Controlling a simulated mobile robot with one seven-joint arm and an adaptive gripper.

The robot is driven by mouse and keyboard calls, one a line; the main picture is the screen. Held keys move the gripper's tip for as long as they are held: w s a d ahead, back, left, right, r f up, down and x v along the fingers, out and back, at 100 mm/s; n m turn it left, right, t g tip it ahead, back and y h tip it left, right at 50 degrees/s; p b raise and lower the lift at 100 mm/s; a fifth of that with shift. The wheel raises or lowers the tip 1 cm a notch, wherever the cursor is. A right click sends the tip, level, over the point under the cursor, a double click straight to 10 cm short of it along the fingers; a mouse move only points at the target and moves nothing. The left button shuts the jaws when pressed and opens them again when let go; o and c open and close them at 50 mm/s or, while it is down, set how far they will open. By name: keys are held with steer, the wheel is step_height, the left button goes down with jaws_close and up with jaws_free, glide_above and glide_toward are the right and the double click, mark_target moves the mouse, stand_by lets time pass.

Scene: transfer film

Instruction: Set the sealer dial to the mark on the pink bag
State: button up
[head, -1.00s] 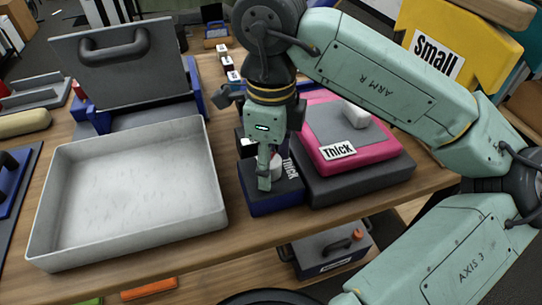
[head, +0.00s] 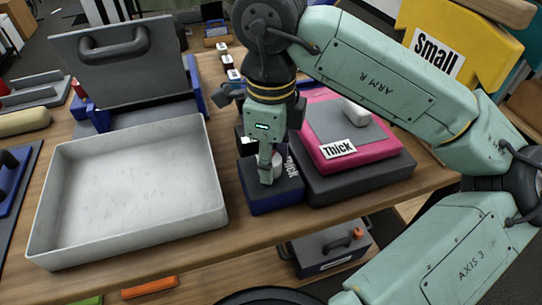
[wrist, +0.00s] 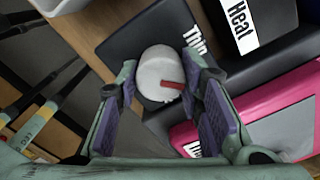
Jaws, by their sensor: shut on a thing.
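The sealer dial (wrist: 158,68) is a pale round knob with a red pointer, on a dark-topped blue box (head: 268,207). In the wrist view the pointer is toward the right. A label starting "Thi" (wrist: 195,40) lies beside the dial, its end hidden; "THICK" partly shows on the box in the head view. My gripper (head: 268,168) reaches down over the box, and its fingers (wrist: 160,82) are shut on the dial from both sides. The pink bag (head: 368,150) lies right of the dial on a dark slab, with a white tag reading "Thick" (head: 338,149).
A large pale tray (head: 60,245) stands left of the dial box. A "Heat" label (wrist: 242,22) is on a dark block close to the dial. A yellow bag marked "Small" (head: 470,50) stands at the back right. My arm crosses the right side.

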steer(key=shift+f+m+b, duration=0.1)
steer(key=shift+m+b, duration=0.2)
steer(key=shift+b, duration=0.2)
steer(key=m+b, duration=0.2)
steer(key=shift+f+m+b, duration=0.1)
steer(key=shift+m+b, duration=0.3)
steer(key=m+b, duration=0.3)
steer(key=m, duration=0.2)
steer(key=shift+r, duration=0.2)
steer(key=shift+m, duration=0.4)
steer(key=o, duration=1.2)
steer(key=shift+c, duration=0.2)
step_height(320, 180, up, 8)
steer(key=shift+s+f, duration=0.1)
steer(key=shift+f, duration=0.1)
